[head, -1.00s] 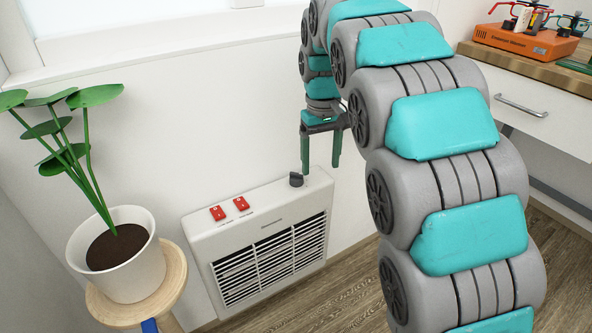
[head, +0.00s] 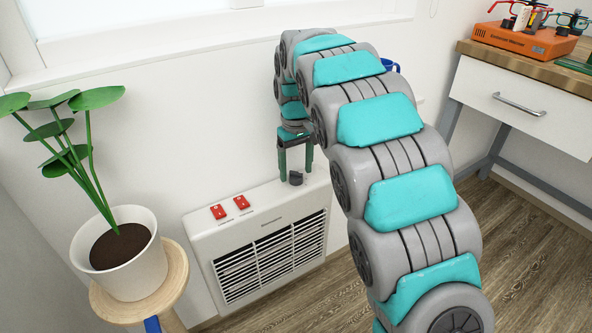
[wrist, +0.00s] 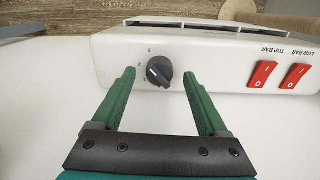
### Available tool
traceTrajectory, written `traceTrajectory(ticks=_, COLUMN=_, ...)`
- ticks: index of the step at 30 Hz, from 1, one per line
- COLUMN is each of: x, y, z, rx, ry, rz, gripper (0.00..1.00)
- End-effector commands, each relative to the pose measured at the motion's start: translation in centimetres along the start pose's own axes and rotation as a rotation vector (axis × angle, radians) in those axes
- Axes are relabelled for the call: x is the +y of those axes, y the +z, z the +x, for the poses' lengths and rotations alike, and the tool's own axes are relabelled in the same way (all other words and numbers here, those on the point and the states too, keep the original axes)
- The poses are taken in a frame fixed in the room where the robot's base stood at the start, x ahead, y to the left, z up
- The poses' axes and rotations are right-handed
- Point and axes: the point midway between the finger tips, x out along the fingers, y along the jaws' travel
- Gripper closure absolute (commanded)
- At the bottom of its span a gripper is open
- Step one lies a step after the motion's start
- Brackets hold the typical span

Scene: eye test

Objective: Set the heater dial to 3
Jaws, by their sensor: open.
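The heater (head: 262,285) is a white box with a dark-slatted grille, low against the wall. Its dark round dial (head: 296,178) is on the top face near the right end. In the wrist view the dial (wrist: 159,71) has a short white mark toward its lower left and small printed marks beside it, too small to read surely. My gripper (head: 296,171) is open and points down at the dial. In the wrist view my gripper (wrist: 159,76) has its green fingertips on either side of the dial, with a gap on each side.
Two red switches (head: 230,207) are on the heater's top. A potted plant (head: 130,262) stands on a round wooden stool (head: 165,295) at left. A drawer desk (head: 500,105) with an orange box (head: 525,39) is at right. The window ledge (head: 150,65) runs above.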

Motion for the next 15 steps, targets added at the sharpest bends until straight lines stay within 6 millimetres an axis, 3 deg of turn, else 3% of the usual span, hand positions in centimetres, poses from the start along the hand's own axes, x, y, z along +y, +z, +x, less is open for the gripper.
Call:
traceTrajectory(ticks=5, x=0.01, y=-0.1, z=1.12, rx=0.004, ry=0.001, rz=0.0, gripper=0.23)
traceTrajectory(ticks=13, x=0.01, y=-0.09, z=1.31, rx=0.004, ry=0.001, rz=0.0, gripper=0.23)
traceTrajectory(ticks=15, x=0.01, y=-0.08, z=1.31, rx=0.004, ry=0.001, rz=0.0, gripper=0.29)
